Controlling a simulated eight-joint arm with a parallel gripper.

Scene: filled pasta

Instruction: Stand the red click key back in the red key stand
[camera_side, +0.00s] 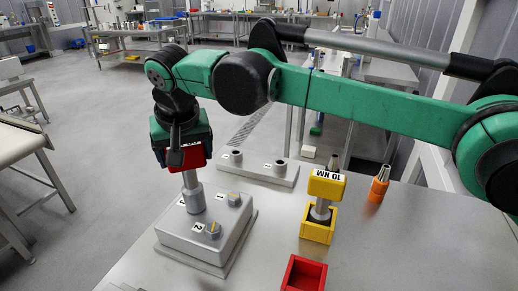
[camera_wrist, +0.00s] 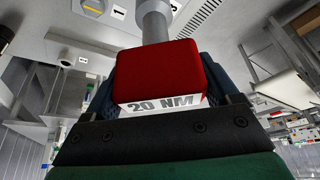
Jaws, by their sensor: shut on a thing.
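The red click key (camera_side: 192,156) has a red block head and a grey shaft pointing down. My gripper (camera_side: 181,152) is shut on the red head and holds the key upright over the grey box (camera_side: 183,234). The shaft's lower end meets the box top at the back left, by a partly hidden spot; I cannot tell whether it is seated on something. In the wrist view the red head (camera_wrist: 160,75) shows a "20 NM" label between the jaws. The red key stand (camera_side: 304,273) is an empty open square box at the front of the table, cut by the picture's lower edge.
Two yellow-marked knobs sit on the grey box. An orange-based tool (camera_side: 379,184) and a grey plate (camera_side: 257,169) with two posts stand behind. The right front table is clear.

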